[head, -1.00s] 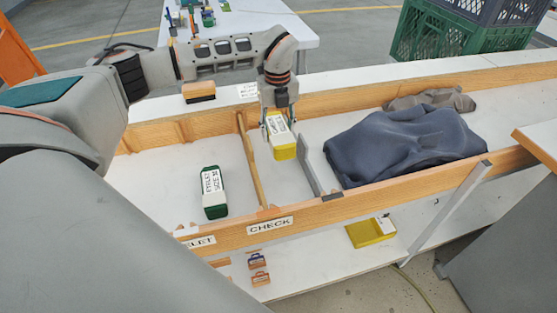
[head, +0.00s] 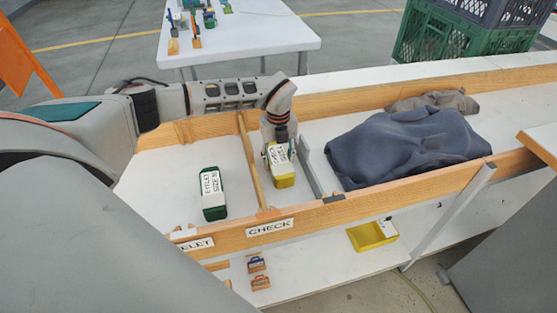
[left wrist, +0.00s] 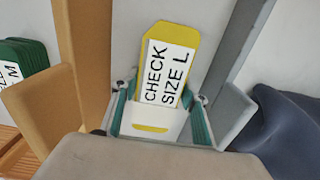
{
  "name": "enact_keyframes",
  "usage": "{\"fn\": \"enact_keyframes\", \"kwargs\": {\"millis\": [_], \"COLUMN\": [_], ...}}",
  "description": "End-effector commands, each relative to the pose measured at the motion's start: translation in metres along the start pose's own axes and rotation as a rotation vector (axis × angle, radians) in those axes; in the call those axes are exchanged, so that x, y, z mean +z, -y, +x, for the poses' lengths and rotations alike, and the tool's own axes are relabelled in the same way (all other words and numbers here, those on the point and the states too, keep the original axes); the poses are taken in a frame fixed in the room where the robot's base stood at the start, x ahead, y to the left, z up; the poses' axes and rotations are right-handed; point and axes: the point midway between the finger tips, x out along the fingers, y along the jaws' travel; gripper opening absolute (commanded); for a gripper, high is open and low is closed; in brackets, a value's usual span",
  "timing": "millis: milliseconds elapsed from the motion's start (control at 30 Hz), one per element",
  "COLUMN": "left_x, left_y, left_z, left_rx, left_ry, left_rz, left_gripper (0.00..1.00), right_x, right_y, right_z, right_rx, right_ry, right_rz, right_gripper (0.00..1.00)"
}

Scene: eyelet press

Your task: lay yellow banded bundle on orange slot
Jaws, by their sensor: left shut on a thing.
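My left gripper (head: 279,149) is shut on a yellow box-like bundle (head: 282,180) with a white label, in the compartment marked CHECK. In the left wrist view the bundle (left wrist: 160,40) reads CHECK SIZE L, and teal finger pads of the gripper (left wrist: 158,122) sit on both its sides. It is between a wooden divider and a grey divider; I cannot tell whether it touches the floor. I see no clearly marked orange slot; a small orange piece (head: 260,282) lies on the lower white surface. My right gripper is not in view.
The grey divider (head: 311,172) is close at right, with dark blue cloth (head: 405,145) beyond. A yellow tray (head: 372,235) and a blue piece (head: 257,264) lie in front of the wooden rail (head: 350,208).

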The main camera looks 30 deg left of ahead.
Motion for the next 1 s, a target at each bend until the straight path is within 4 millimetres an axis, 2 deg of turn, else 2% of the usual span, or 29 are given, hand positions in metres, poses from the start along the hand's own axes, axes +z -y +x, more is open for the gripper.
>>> {"fn": "enact_keyframes", "kwargs": {"millis": [200, 233, 300, 667, 833, 1000], "left_x": [0.0, 0.0, 0.0, 0.0, 0.001, 0.001], "left_y": [0.0, 0.0, 0.0, 0.0, 0.001, 0.001], "left_z": [0.002, 0.002, 0.002, -0.001, -0.021, -0.057], "left_rx": [-0.001, 0.0, 0.0, -0.001, -0.003, -0.005], "left_ry": [0.0, 0.0, 0.0, 0.001, 0.002, 0.005], "left_rz": [0.0, 0.0, 0.0, 0.0, 0.001, 0.001], "left_gripper": [0.14, 0.49, 0.61, 0.61, 0.61, 0.61], "right_x": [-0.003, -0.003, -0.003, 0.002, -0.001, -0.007], "right_y": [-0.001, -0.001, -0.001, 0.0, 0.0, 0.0], "right_z": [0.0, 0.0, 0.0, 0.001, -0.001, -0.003], "right_rx": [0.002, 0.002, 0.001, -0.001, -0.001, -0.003], "right_ry": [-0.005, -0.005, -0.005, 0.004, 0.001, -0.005], "right_rz": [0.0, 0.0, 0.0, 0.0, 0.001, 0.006], "right_gripper": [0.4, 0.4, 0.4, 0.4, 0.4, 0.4]}}
